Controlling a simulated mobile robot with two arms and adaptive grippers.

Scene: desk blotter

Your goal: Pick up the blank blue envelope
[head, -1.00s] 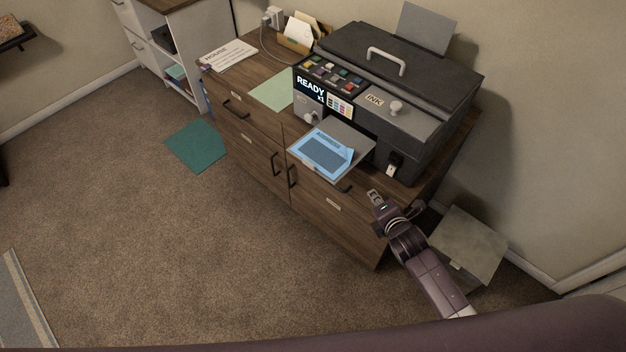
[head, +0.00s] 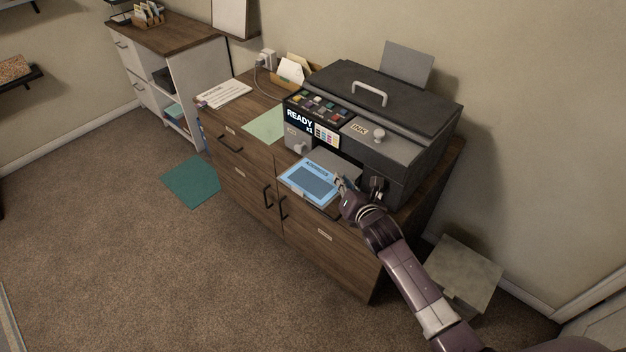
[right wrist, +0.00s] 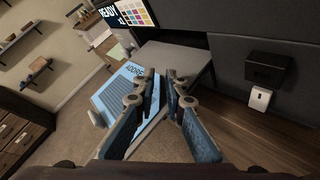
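A blue envelope (head: 310,181) with a darker blue panel and printed lettering lies on the printer's front tray (head: 337,160). Its lettering, partly readable as "ADDR", also shows in the right wrist view (right wrist: 124,88), left of the fingers. No envelope without printing can be made out. My right gripper (head: 340,182) is at the envelope's right edge, over the tray. In the right wrist view its fingertips (right wrist: 161,75) are apart by a narrow gap. The fingers hide part of the envelope, and I cannot tell whether they touch it. My left gripper is not in view.
The dark printer (head: 375,115), its display reading "READY x1", stands on a wooden cabinet (head: 240,172). A pale green sheet (head: 264,126) and a paper stack (head: 222,94) lie left of it. A grey box (head: 462,272) stands on the floor at right. The floor at left is mostly clear.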

